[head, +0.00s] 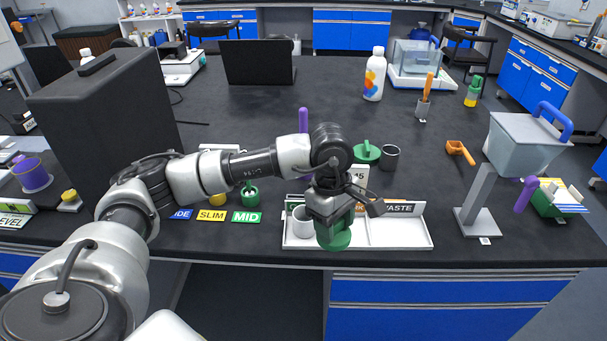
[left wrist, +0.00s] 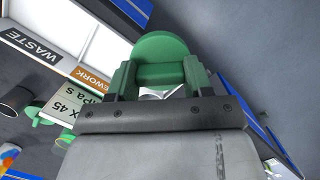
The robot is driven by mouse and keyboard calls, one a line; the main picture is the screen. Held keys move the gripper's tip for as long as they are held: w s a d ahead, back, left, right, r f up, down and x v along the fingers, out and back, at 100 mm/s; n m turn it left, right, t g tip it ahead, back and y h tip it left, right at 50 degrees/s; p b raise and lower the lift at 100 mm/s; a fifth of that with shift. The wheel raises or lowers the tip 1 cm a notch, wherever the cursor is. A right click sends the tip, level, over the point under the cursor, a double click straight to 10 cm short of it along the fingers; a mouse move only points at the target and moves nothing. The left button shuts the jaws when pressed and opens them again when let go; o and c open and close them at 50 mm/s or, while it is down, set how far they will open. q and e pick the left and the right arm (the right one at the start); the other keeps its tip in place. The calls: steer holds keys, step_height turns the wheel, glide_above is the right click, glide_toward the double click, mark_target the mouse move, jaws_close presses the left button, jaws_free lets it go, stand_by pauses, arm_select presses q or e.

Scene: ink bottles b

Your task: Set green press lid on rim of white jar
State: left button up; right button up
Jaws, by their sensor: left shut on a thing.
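My left gripper (head: 338,205) is shut on the green press lid (head: 334,238), low over the front part of the white sorting tray. In the left wrist view the green lid (left wrist: 160,46) shows its round disc beyond the fingers, its grip part between them (left wrist: 160,76). The white jar (head: 302,222) stands upright in the tray's left part, just left of the held lid in the head view. The lid appears beside the jar, not over its rim; the exact gap and height cannot be told. My right gripper is not in view.
The white tray (head: 410,243) has REWORK and WASTE signs; its right compartment is empty. Behind it are another green knobbed object (head: 366,153), a dark grey cup (head: 390,158) and a number card (head: 359,176). Label cards (head: 246,217) lie left. A balance-like stand (head: 478,222) is right.

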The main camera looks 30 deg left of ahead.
arm_select(q)
steer(key=w+a+n+y+p, duration=0.1)
steer(key=a+n, duration=0.4)
steer(key=n, duration=1.1)
steer(key=w+a+r+n+t+y+p, duration=0.1)
steer(key=w+a+n+p, duration=0.3)
steer(key=n, duration=1.2)
steer(key=shift+w+a+r+n+y, duration=0.3)
steer(key=shift+a+n+y, duration=0.1)
steer(key=shift+a+y, duration=0.4)
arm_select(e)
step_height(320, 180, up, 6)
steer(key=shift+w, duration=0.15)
arm_select(q)
steer(key=shift+a, duration=0.1)
steer(key=shift+f, duration=0.1)
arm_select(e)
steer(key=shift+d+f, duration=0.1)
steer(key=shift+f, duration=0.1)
arm_select(q)
steer(key=shift+f+b, duration=1.7)
steer(key=shift+f, duration=0.7)
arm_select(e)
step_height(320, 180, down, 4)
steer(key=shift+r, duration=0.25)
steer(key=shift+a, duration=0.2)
